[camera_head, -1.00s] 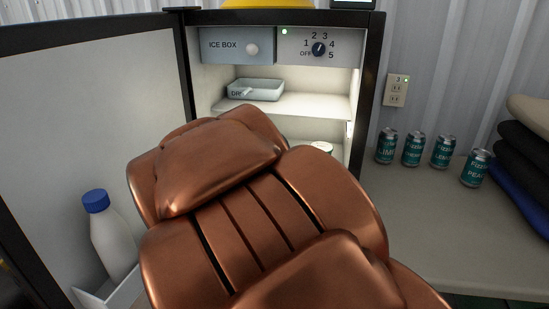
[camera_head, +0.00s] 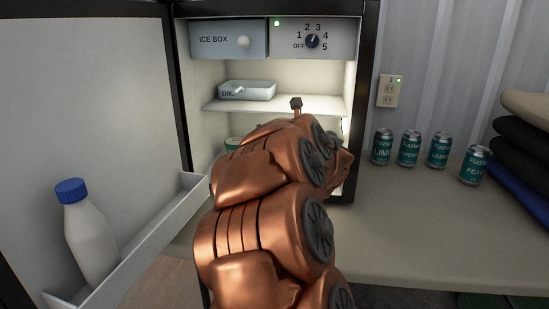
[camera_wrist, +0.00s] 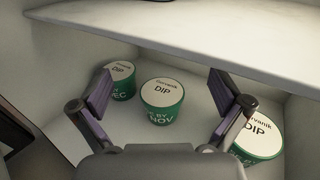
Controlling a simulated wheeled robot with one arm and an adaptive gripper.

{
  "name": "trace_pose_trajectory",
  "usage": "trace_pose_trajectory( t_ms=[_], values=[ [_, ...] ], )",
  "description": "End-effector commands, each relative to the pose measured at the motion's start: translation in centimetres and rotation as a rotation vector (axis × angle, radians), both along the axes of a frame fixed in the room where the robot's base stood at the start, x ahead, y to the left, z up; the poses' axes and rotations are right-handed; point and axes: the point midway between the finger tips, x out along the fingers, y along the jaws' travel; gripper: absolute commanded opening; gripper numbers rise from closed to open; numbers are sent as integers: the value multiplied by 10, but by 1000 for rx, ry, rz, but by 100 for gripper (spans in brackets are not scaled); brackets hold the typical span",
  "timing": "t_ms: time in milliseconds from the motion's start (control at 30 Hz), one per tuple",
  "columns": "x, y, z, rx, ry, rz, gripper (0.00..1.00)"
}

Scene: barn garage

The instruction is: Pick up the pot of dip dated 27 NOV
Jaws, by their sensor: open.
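In the wrist view, three green pots with white lids marked DIP stand on the fridge floor. The middle pot (camera_wrist: 161,101) has side text ending in "NOV"; its day number is not clear. The left pot (camera_wrist: 120,80) reads "EC" at its end and is partly behind a finger. The right pot (camera_wrist: 258,137) is partly covered by the other finger, its date unreadable. My gripper (camera_wrist: 160,86) is open and empty, its fingers on either side of the middle pot in the picture.
The fridge shelf (camera_head: 280,104) lies above the pots, with a grey tray (camera_head: 247,90) on it. The open door with its bin (camera_head: 150,240) and a white bottle (camera_head: 90,232) is at left. Several cans (camera_head: 409,149) stand on the counter at right.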

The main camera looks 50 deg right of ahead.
Motion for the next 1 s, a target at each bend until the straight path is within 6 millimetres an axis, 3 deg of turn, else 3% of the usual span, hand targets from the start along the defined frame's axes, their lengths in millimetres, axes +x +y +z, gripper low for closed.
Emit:
trace_pose_trajectory(
  t_ms=[367,833,1000],
  values=[
    [-7,-2,-24,-103,16,111,100],
    [-6,-1,-94,-102,16,110,100],
    [8,-5,-93,-103,13,114,100]
  ],
)
